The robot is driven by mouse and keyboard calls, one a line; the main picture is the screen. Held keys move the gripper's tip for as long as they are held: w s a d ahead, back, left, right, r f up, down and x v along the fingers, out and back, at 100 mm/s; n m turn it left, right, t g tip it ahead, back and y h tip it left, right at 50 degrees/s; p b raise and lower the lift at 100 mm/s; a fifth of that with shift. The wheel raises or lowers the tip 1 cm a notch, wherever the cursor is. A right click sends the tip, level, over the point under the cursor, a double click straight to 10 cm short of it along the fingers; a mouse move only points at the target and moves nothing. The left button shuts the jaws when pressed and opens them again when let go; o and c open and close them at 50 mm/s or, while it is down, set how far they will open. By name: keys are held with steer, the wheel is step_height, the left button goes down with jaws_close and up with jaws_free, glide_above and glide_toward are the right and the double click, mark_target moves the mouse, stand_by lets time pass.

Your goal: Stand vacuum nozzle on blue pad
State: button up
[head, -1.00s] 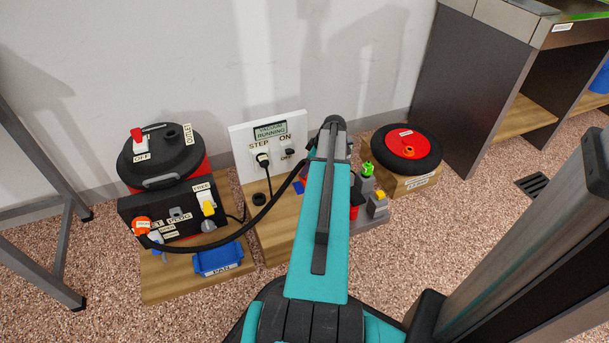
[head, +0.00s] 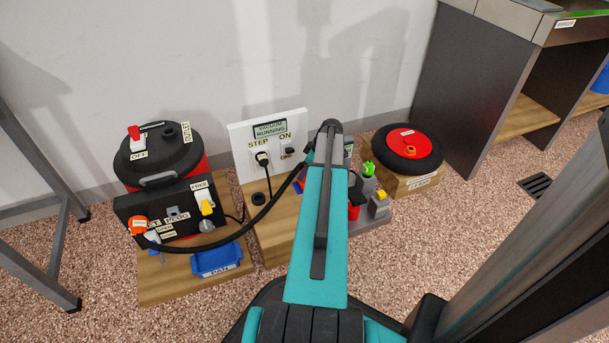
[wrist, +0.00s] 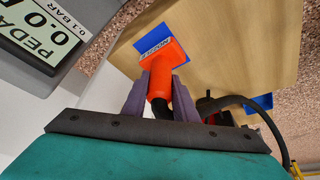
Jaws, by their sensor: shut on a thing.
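In the wrist view my gripper (wrist: 162,84) is shut on the orange vacuum nozzle (wrist: 165,62), with one finger on each side of it. The blue pad (wrist: 152,32) lies on the pale wooden board just beyond the nozzle's far end. The nozzle's end overlaps the pad in this view; I cannot tell whether they touch. A white label shows at that end. A black hose (wrist: 245,101) curves off to the right. In the head view my arm hides the gripper and nozzle; a small blue patch (head: 298,187), probably the pad, shows beside the arm.
The black-and-red vacuum (head: 155,160) stands left, with the hose (head: 245,232) running across to my arm. A blue pan (head: 216,262) lies in front of it. A white panel (head: 245,140) reads "VACUUM RUNNING". A red-topped tyre (head: 402,150) stands right. A display (wrist: 42,28) stands near my gripper.

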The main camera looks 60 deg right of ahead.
steer(key=shift+f, duration=0.25)
steer(key=o, duration=1)
steer(key=shift+o, duration=0.2)
steer(key=shift+r, duration=0.1)
steer(key=shift+s+r+p, duration=0.15)
steer(key=shift+r+p, duration=0.15)
steer(key=shift+r, duration=0.25)
steer(key=p+v, duration=0.4)
steer(key=v, duration=0.7)
steer(key=shift+p, duration=0.4)
steer(key=shift+s, duration=0.1)
